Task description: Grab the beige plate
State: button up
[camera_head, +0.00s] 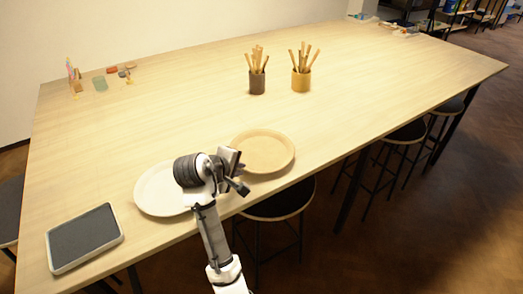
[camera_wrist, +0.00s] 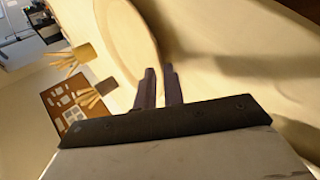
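The beige plate (camera_head: 268,152) lies flat on the long table near its front edge, right of a paler, off-white plate (camera_head: 150,190). My gripper (camera_head: 238,170) is at the beige plate's left front rim and covers a little of it. In the wrist view a plate (camera_wrist: 128,38) shows large at the top, its curved rim close to the fingertips. My two dark fingers (camera_wrist: 160,72) stand a small gap apart, and I see nothing clearly held between them. I cannot tell whether they touch the rim.
My arm hides part of the off-white plate. A dark-topped tray (camera_head: 84,238) lies at the front left. Two cups of wooden sticks, one dark (camera_head: 257,86) and one tan (camera_head: 301,83), stand farther back. Stools (camera_head: 278,205) are under the front edge. The table's middle is clear.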

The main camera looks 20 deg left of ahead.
jog(key=shift+x, duration=1.15)
grip_shut()
jog(key=shift+r, duration=0.2)
